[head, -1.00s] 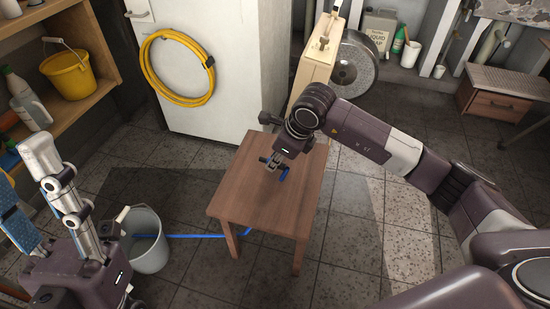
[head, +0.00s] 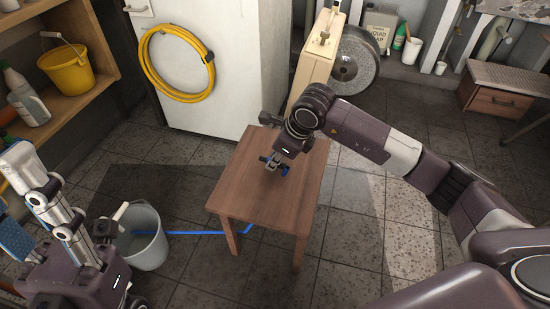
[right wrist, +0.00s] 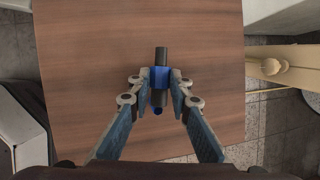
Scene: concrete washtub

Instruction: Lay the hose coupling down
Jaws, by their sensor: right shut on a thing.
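The hose coupling (right wrist: 160,77), a short black tube with a blue middle, is between the fingertips of my right gripper (right wrist: 160,81), which is shut on it. A blue part of the coupling (head: 285,169) shows beside my right gripper (head: 272,163) in the head view. They are over the brown wooden stool (head: 248,193). I cannot tell whether the coupling touches the top. My left gripper (head: 40,215) is at the left edge of the head view, away from the stool, partly cut off; its opening is unclear.
A grey bucket (head: 147,250) stands left of the stool, with a blue strip (head: 195,233) on the floor between them. Behind are a white cabinet (head: 215,100) with a yellow hose (head: 165,85) and a beige machine (head: 315,65) with a grey wheel. The stool's top is otherwise clear.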

